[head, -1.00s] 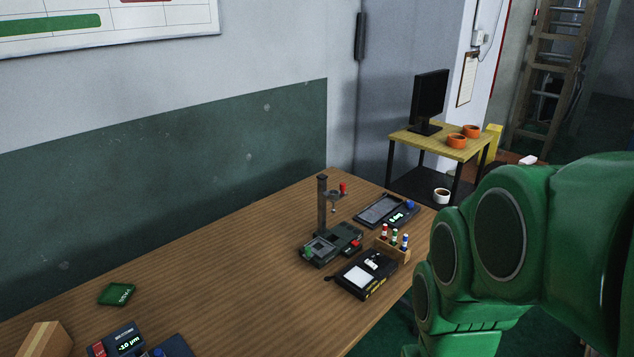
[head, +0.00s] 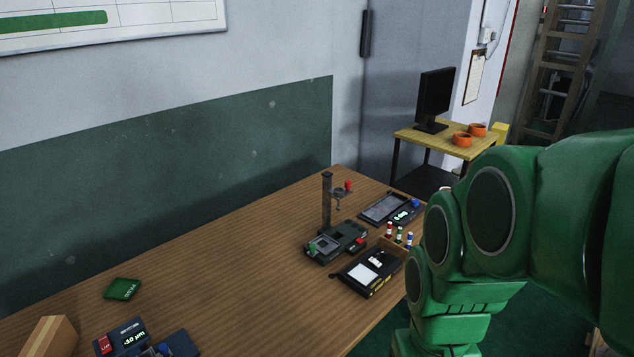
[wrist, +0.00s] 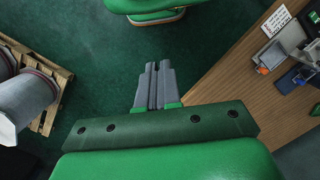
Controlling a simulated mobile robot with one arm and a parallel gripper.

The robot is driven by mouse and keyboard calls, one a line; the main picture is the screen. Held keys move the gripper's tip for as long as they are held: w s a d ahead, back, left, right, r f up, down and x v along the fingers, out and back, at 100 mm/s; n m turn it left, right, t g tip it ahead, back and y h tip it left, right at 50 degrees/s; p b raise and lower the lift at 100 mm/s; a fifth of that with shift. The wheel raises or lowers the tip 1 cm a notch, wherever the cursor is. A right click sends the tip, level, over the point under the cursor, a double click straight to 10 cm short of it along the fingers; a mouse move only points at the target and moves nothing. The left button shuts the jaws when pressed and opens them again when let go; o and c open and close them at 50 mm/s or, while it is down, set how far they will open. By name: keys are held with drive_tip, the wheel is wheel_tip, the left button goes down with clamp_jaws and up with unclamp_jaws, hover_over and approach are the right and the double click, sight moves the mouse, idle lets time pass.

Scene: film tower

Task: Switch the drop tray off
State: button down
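No label naming the drop tray is readable. A flat dark tray unit (head: 384,207) with a grey top, a small lit display and a blue knob lies at the far right end of the wooden table (head: 225,270); it may be the drop tray. Left of it stands a dark unit (head: 340,240) with an upright post, a red knob and green and red parts at its base. My gripper (wrist: 156,68) shows in the wrist view with its fingers together and empty, above the green floor, beside the table. In the head view only my green arm shows; the gripper is hidden or out of frame.
A black box with a white panel (head: 369,271) and a rack of small bottles (head: 399,236), partly behind my arm, sit near the front edge. A lit-display unit (head: 125,337), green packet (head: 122,289) and cardboard box (head: 50,337) are at left. A pallet (wrist: 48,112) stands on the floor.

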drive_tip(key=w+a+n, duration=0.2)
drive_tip(key=w+a, duration=0.3)
drive_tip(key=w, duration=0.2)
drive_tip(key=w+d+f+n+t+h, duration=0.1)
drive_tip(key=w+f+n+h, duration=0.35)
drive_tip(key=w, duration=0.75)
drive_tip(key=w+d+f+n+h, duration=0.1)
drive_tip(key=w+f+n+h, duration=0.4)
drive_tip(key=w, duration=0.7)
drive_tip(key=w+a+f+n+t, duration=0.5)
drive_tip(key=a+f, duration=0.1)
drive_tip(key=a, duration=0.2)
drive_tip(key=w+a+f+n+t, duration=0.5)
drive_tip(key=a+f+n, duration=0.1)
drive_tip(key=a, duration=0.2)
drive_tip(key=w+a+f+n+t+h, duration=0.1)
drive_tip(key=w+a+f+n+t, duration=0.4)
drive_tip(key=a, duration=0.3)
drive_tip(key=shift+w+f+n, duration=0.2)
drive_tip(key=shift+f+n, duration=0.25)
drive_tip(key=shift+f, duration=0.1)
drive_tip(key=shift+d, duration=0.1)
drive_tip(key=x, duration=1.4)
drive_tip(key=shift+r, duration=0.15)
drive_tip(key=shift+w+d, duration=0.1)
